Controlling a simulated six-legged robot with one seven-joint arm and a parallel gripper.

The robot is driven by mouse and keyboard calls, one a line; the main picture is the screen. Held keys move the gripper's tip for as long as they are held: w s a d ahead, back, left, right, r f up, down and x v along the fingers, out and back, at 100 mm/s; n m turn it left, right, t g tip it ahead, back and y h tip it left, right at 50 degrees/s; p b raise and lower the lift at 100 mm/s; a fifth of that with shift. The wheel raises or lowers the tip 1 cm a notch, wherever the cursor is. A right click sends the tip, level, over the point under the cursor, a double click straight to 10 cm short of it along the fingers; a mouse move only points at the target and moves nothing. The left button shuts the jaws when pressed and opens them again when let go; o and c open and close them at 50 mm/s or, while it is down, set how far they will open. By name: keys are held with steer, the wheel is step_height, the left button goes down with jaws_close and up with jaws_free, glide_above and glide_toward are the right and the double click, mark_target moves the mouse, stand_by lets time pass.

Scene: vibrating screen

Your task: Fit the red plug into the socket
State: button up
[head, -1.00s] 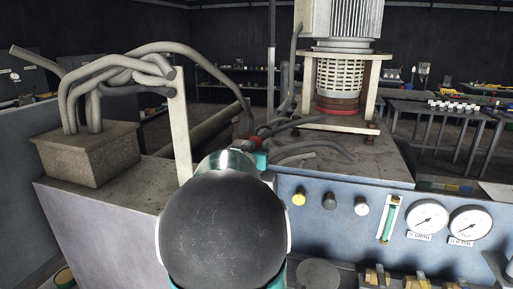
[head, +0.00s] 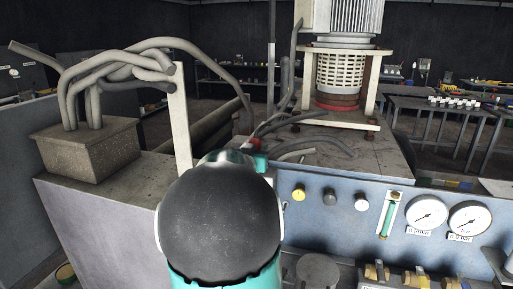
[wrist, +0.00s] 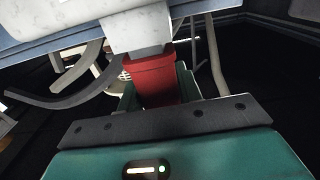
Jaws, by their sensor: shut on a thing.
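The red plug (wrist: 152,78) is between the two teal fingers of my gripper (wrist: 156,88) in the wrist view. The gripper is shut on it. A pale, speckled block (wrist: 135,28) lies directly beyond the plug's far end. A narrow grey part shows where they meet; I cannot tell whether the plug is inside an opening or only against the block. No socket opening is visible. In the head view a small part of the red plug (head: 253,144) shows beyond my arm, which hides most of the gripper.
A blue panel with gauges (head: 427,211) and knobs stands at the right. A motor (head: 342,25) on a frame rises behind it. Grey cables (head: 312,140) lie on the machine top. A box (head: 85,152) with looped cables and a pale upright post (head: 180,120) stand left.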

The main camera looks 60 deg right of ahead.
steer(key=shift+f, duration=0.4)
steer(key=o, duration=1.1)
steer(key=shift+a, duration=0.1)
steer(key=a, duration=0.4)
steer(key=s+a, duration=0.1)
steer(key=a, duration=0.4)
steer(key=s+a, duration=0.1)
steer(key=a, duration=0.3)
steer(key=shift+s+a+f, duration=0.1)
steer(key=shift+a, duration=0.15)
